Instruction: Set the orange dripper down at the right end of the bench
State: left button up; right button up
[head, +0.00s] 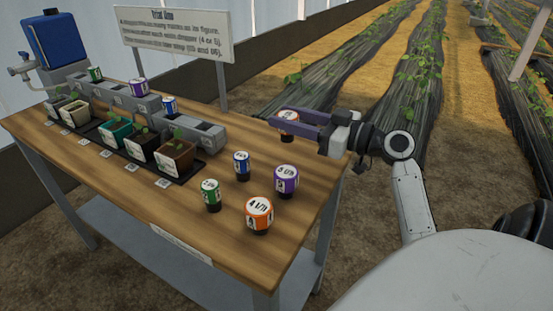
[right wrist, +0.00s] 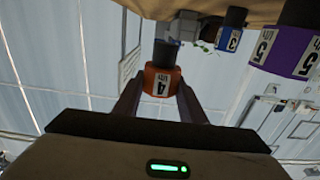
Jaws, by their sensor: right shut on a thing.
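My right gripper (head: 279,117) is over the far right part of the wooden bench (head: 222,248). It is shut on an orange dripper (head: 289,128), partly hidden behind the fingers in the head view. In the right wrist view this dripper (right wrist: 158,83) sits between the fingertips, with a 4 on its label and a black base. I cannot tell whether its base touches the bench. A second orange dripper (head: 259,216), also marked 4, stands upright near the bench's front edge. My left gripper is not in view.
Purple (head: 286,180), blue (head: 241,165) and green (head: 211,194) drippers stand between the held one and the front. Potted seedlings (head: 174,158) fill a black tray at the left, before grey blocks (head: 196,134). A sign (head: 175,35) stands behind. The bench's right corner is bare.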

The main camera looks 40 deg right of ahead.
aim_at(291, 141)
jog(key=shift+f+b, duration=0.35)
jog(key=shift+f, duration=2.75)
jog(key=shift+f, duration=0.2)
jog(key=o, duration=1.1)
jog(key=shift+c, duration=0.2)
jog(key=shift+r, duration=0.1)
jog(key=shift+r, duration=0.15)
jog(key=shift+s+d, duration=0.15)
jog(key=shift+s, duration=0.15)
jog(key=b+v, duration=0.1)
jog(key=v, duration=1)
jog(key=shift+s, duration=0.2)
